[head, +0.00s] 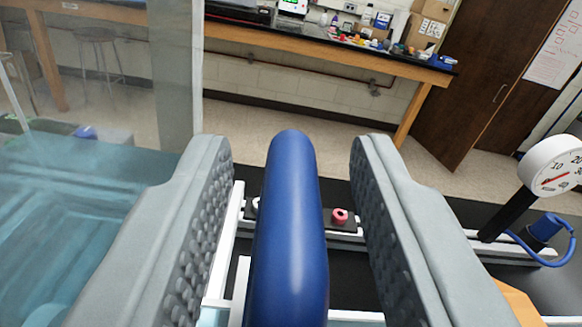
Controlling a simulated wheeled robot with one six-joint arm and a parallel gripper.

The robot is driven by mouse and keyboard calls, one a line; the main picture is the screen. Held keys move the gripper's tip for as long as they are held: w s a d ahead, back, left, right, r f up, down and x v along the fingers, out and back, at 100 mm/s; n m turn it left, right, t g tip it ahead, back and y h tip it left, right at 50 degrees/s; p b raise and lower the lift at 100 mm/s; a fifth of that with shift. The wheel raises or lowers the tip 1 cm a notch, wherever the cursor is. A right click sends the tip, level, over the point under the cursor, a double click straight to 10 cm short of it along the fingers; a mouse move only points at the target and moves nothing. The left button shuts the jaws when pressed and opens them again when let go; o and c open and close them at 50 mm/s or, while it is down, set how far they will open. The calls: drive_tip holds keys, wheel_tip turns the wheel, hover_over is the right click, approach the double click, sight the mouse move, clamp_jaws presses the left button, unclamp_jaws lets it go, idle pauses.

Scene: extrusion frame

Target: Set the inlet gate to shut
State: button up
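A thick blue rounded handle (288,230) stands in the middle of the head view, its rounded end pointing away from me. It may be the lever of the inlet gate; no label shows, and its base is out of view below. My gripper (291,146) is open, with one grey padded finger on each side of the handle. A visible gap separates the handle from each finger, so neither finger appears to touch it. Whether the gate stands open or shut cannot be told from this view.
Behind the handle, a pale rail carries a dark plate with a pink ring-shaped knob (340,216). A white dial gauge (552,165) and a blue fitting with a hose (545,228) are at right. A clear-walled tank (80,210) is at left. A cluttered bench (330,45) stands far behind.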

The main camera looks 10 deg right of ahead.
sight(266, 316)
drive_tip(key=shift+c, duration=0.5)
clamp_jaws()
drive_tip(key=shift+f, duration=2.8)
drive_tip(key=shift+o, duration=0.5)
unclamp_jaws()
drive_tip(key=shift+s, duration=0.15)
drive_tip(key=shift+s+r, duration=0.1)
drive_tip(key=shift+s, duration=0.25)
drive_tip(key=s, duration=1.6)
drive_tip(key=shift+s, duration=0.25)
